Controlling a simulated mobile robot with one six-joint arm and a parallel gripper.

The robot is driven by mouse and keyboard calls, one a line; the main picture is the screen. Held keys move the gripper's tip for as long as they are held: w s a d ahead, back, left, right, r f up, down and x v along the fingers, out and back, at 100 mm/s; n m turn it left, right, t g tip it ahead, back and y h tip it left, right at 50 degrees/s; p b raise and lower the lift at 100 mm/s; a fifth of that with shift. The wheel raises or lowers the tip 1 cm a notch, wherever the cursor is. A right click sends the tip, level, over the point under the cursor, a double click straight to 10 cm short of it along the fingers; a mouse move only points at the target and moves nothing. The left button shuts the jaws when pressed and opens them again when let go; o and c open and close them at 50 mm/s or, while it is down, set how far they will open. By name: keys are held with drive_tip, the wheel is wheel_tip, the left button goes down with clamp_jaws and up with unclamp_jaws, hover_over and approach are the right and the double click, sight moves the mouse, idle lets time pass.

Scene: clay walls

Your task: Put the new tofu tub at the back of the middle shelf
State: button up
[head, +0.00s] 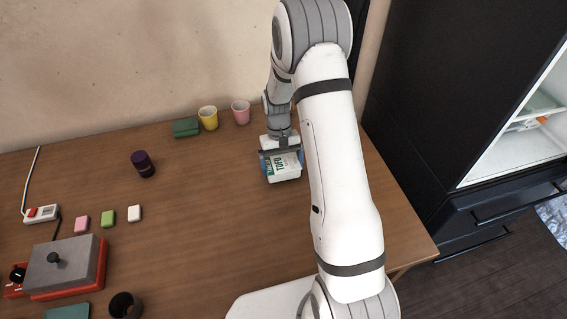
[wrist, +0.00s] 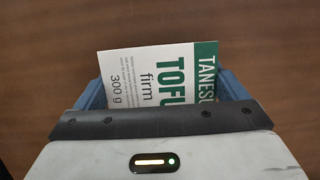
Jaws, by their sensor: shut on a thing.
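The tofu tub (head: 284,168) is white with green print and shows at the right part of the wooden table in the head view. In the wrist view the tub (wrist: 160,68) reads "TOFU firm 300 g". My gripper (head: 281,162) is shut on the tub, with a blue finger on each side of it. Whether the tub touches the table is hard to tell. An open dark cabinet or fridge with a white inside (head: 515,140) stands at the right. A shelf in it (head: 535,112) shows in part, with white and orange things on it; the rest is cut off.
A yellow cup (head: 208,117), a pink cup (head: 241,112) and a green block (head: 186,127) stand at the table's back. A dark purple jar (head: 143,163) is left of the tub. A grey and red device (head: 65,265) sits at front left. The table's middle is clear.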

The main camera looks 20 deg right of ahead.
sight(275, 164)
drive_tip(key=shift+w, duration=0.5)
drive_tip(key=shift+s+a+r+m+y+p, duration=0.15)
drive_tip(key=shift+r+m+y+p, duration=0.2)
drive_tip(key=shift+r+m, duration=0.35)
drive_tip(key=r+m+p, duration=0.1)
drive_tip(key=r+m, duration=0.1)
drive_tip(key=m, duration=0.2)
drive_tip(key=a+r+m+t+y+p, duration=0.1)
drive_tip(key=r+m, duration=0.1)
drive_tip(key=m, duration=0.2)
drive_tip(key=a+r+m+t+y+p, duration=0.1)
drive_tip(key=r+m+p, duration=0.1)
drive_tip(key=m, duration=0.3)
drive_tip(key=shift+s+a+y, duration=0.15)
drive_tip(key=shift+a+y, duration=0.05)
drive_tip(key=shift+y, duration=0.05)
drive_tip(key=m, duration=0.1)
drive_tip(key=r+m+t, duration=0.1)
drive_tip(key=m, duration=0.1)
drive_tip(key=shift+a, duration=0.1)
drive_tip(key=shift+f+p, duration=0.2)
drive_tip(key=shift+p, duration=0.1)
drive_tip(key=shift+m, duration=0.3)
wheel_tip(275, 164, down, 10)
drive_tip(key=shift+r, duration=0.25)
drive_tip(key=shift+b, duration=0.35)
